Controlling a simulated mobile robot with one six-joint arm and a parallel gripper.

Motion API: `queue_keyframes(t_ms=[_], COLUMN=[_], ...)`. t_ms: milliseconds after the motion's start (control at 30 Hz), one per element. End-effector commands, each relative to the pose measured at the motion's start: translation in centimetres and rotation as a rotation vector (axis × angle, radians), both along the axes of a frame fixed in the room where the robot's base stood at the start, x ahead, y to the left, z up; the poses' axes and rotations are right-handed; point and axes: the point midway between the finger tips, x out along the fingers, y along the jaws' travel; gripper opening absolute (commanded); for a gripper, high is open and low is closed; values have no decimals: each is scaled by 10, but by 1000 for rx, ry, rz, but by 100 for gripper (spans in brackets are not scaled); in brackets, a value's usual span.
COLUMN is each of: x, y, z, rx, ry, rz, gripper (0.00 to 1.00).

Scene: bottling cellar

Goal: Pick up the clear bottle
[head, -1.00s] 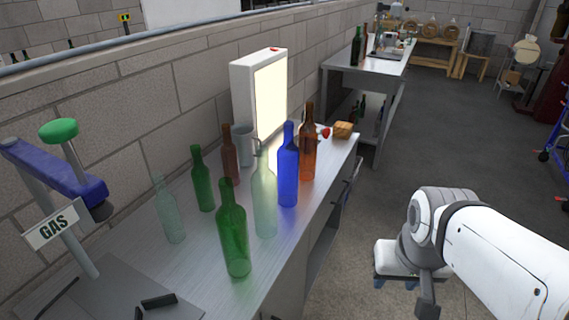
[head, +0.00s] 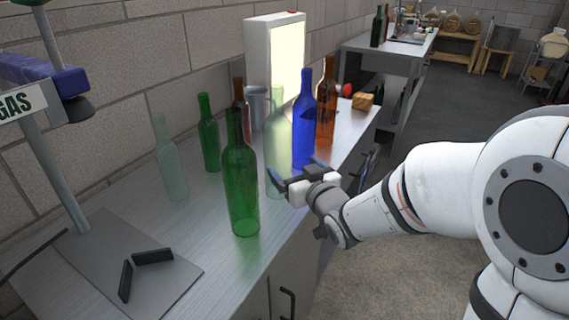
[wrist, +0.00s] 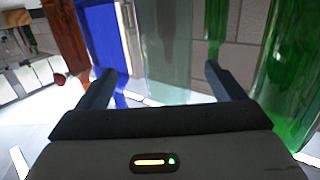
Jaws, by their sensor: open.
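A clear, pale greenish bottle (head: 278,128) stands upright among coloured bottles on the metal bench, its lower part partly behind my gripper. My gripper (head: 297,172) is open at its near side, fingers level and pointing at it. In the wrist view the clear bottle (wrist: 168,50) shows between the open fingers of my gripper (wrist: 160,78), and I cannot tell how far in it is. A second clear bottle (head: 171,165) stands apart at the left, near the wall.
A tall green bottle (head: 240,185) and a blue bottle (head: 304,130) stand close on either side of the clear one. Brown bottle (head: 326,105), another green bottle (head: 209,135), a mug (head: 256,107) and a light box (head: 276,60) are beyond. Bench space (head: 135,215) at front left is mostly bare.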

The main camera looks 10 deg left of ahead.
Motion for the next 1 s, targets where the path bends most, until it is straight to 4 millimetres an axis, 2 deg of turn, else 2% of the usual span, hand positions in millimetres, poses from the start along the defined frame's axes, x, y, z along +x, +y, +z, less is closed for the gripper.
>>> queue_keyframes(t_ms=[167, 600, 733, 933, 1000], x=[6, 52, 59, 60, 59], y=[16, 51, 56, 56, 56], z=[-1, -7, -7, -7, -7], rx=[26, 23, 23, 23, 23], ry=[-28, -29, -28, -29, -29], rz=[31, 28, 27, 27, 27], gripper=[89, 89, 89, 89, 85])
